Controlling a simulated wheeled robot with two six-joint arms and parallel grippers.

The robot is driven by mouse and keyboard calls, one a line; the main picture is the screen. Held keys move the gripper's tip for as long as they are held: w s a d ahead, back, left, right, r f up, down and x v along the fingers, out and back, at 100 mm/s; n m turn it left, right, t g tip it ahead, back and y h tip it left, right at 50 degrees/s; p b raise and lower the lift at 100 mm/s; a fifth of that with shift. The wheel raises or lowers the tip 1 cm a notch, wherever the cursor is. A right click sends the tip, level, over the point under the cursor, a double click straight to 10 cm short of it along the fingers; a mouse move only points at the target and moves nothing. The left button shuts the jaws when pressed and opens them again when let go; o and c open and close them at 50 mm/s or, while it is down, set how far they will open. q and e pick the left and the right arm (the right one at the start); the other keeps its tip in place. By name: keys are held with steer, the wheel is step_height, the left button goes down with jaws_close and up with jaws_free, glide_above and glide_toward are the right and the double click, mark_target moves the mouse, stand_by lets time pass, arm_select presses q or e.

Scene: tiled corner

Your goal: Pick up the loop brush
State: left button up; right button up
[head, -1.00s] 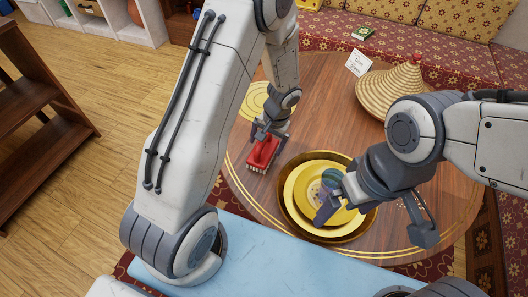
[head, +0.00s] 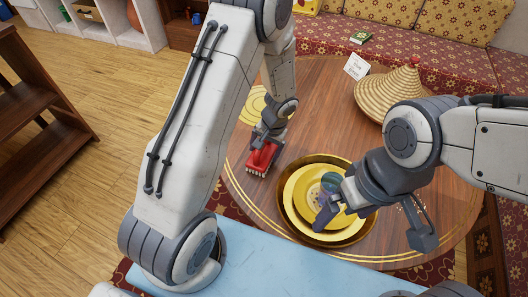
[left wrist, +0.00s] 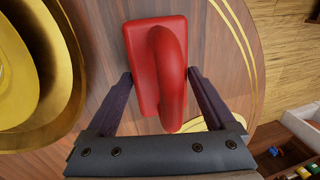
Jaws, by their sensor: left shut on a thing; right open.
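The loop brush is a red block with a red loop handle and pale bristles; it lies at the left part of the round wooden table in the head view (head: 260,161). In the left wrist view its red body (left wrist: 145,95) and loop handle (left wrist: 172,75) fill the middle. My left gripper (head: 267,145) is down over the brush, with one finger at each side of it, shut on it in the left wrist view (left wrist: 160,76). I cannot tell any gap between bristles and table. My right gripper (head: 373,222) is open above the bowl area.
A golden bowl (head: 285,208) holding yellow dishes stands right of the brush. A teal object (head: 330,181) shows there, partly hidden by my right gripper. A woven cone-shaped lid (head: 392,90) and a white card (head: 356,66) are further back. A yellow plate (head: 251,104) lies behind the brush.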

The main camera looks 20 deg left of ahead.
mark_target(265, 142)
arm_select(q)
step_height(265, 142, up, 4)
steer(key=shift+r+p, duration=0.15)
steer(key=shift+p, duration=0.25)
steer(key=s+d+r, duration=0.4)
steer(key=d+r, duration=0.2)
steer(key=d, duration=0.5)
steer(key=shift+r, duration=0.15)
